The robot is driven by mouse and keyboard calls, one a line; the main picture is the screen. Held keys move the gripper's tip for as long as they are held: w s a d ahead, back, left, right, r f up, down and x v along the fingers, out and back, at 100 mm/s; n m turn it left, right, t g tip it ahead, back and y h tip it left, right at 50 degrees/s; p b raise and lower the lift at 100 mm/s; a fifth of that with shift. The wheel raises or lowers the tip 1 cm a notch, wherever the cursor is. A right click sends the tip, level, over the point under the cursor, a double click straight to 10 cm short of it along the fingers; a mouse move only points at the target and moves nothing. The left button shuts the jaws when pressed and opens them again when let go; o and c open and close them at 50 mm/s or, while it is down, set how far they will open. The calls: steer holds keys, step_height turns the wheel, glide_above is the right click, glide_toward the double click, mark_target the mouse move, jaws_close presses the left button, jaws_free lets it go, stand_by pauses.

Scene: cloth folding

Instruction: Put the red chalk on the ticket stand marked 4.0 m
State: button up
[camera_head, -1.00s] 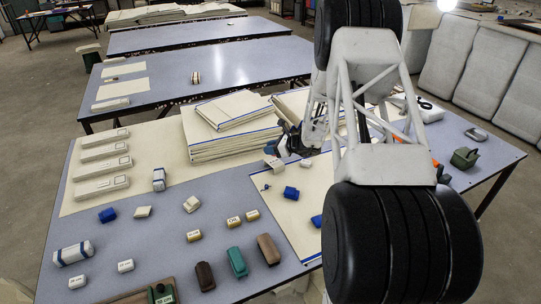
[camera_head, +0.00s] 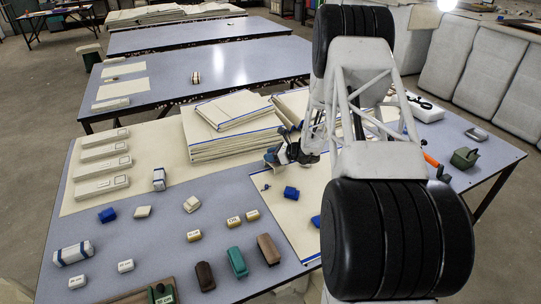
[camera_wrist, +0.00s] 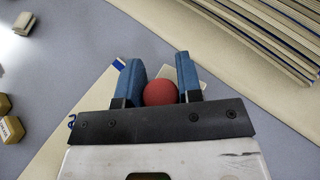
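A rounded red piece, which I take to be the red chalk (camera_wrist: 160,92), sits between the two blue fingers of my gripper (camera_wrist: 162,84) in the wrist view. It fills the gap, and its lower edge is hidden by the dark mount. A small pale block (camera_wrist: 169,73) shows just beyond it, partly covered; I cannot read any mark on it. The chalk cannot be made out there. I cannot read 4.0 m on any stand.
A stack of cream cloths (camera_head: 228,138) rises behind my gripper. Small labelled blocks (camera_head: 233,222) stand at the front left, with brown and green blocks (camera_head: 238,262) nearer. The grey table between them has free room.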

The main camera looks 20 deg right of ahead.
steer(key=o, duration=0.4)
steer(key=shift+c, duration=0.2)
steer(key=shift+r, duration=0.1)
steer(key=v, duration=1.2)
stand_by(0.4)
steer(key=s+a+r+n+g+h, duration=0.1)
steer(key=s+a+r+n+g, duration=0.3)
steer(key=s+a+r+n, duration=0.55)
steer(key=s+a+r+n+g+h, duration=0.1)
steer(key=s+a+r+n+g, duration=0.25)
steer(key=s+a+r, duration=0.65)
steer(key=s+a+r+n+h, duration=0.2)
steer(key=s+a+r+n, duration=0.1)
steer(key=s, duration=0.5)
steer(key=s+a+r+n+h, duration=0.3)
steer(key=s+n, duration=0.3)
steer(key=s, duration=0.3)
steer(key=s+a+r+n+h, duration=0.2)
steer(key=s+a+r+n, duration=0.2)
steer(key=s, duration=0.4)
steer(key=shift+s+a+n+t+h, duration=0.3)
steer(key=shift+a+n+t, duration=0.1)
steer(key=shift+a, duration=0.45)
